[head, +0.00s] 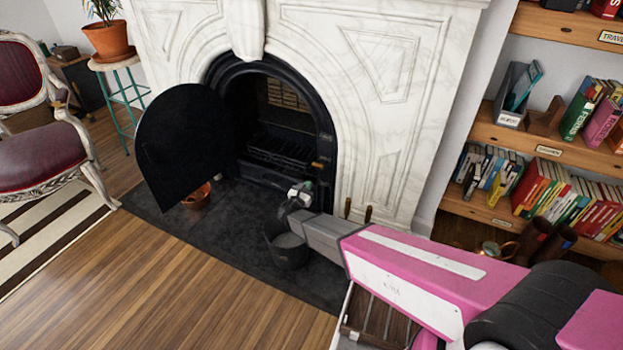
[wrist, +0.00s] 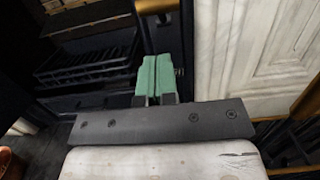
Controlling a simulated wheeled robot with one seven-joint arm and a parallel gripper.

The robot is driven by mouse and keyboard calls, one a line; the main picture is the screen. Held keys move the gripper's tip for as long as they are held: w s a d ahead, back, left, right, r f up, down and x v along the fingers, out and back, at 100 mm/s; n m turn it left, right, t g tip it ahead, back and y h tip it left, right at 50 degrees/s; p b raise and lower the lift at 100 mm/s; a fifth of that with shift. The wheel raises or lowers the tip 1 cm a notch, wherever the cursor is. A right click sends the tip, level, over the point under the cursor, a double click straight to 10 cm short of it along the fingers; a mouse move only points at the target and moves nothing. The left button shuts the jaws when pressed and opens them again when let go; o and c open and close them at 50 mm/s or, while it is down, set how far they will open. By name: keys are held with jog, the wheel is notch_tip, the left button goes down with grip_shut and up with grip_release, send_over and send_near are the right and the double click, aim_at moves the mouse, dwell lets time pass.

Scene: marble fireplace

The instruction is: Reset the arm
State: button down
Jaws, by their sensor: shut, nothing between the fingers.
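My arm reaches from the lower right of the head view toward the fireplace opening. My gripper (head: 303,190) is at its far end, in front of the right side of the firebox. In the wrist view the green fingertips of my gripper (wrist: 157,78) are together with nothing between them. The fireplace (head: 385,70) has a white marble surround and a black arched insert. Its black arched door (head: 182,140) stands swung open to the left. The firebox grate (wrist: 88,65) shows beyond the fingers, to the left.
A black bucket (head: 288,252) stands on the dark hearth (head: 235,235) below my gripper. A bookshelf (head: 495,135) stands at the right, and a red armchair (head: 45,165) at the left. The wooden floor (head: 190,300) in front is clear.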

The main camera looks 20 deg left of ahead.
jog(key=s, duration=0.6)
jog(key=w+d+r+m+g+h, duration=0.2)
jog(key=d+m+g+h, duration=0.3)
jog(key=d, duration=0.6)
jog(key=w+d+r+m+g, duration=0.3)
jog(key=d+m, duration=0.4)
jog(key=d, duration=0.5)
jog(key=w+d+r+m+g+h, duration=0.2)
jog(key=d+m+g+h, duration=0.3)
jog(key=d, duration=0.6)
jog(key=s+d+r+m+g+y, duration=0.2)
jog(key=s+d+r+m+y, duration=0.1)
jog(key=d+m, duration=0.3)
jog(key=s+d+r+m+g+y, duration=0.2)
jog(key=s+d+r+m+y, duration=0.1)
jog(key=d+m, duration=0.3)
jog(key=s+d+r+m+g+y, duration=0.2)
jog(key=s+d+m+y, duration=0.3)
jog(key=d, duration=0.4)
jog(key=shift+d+r+m+y, duration=0.15)
jog(key=shift+r+m+y, duration=0.2)
jog(key=shift+r, duration=0.55)
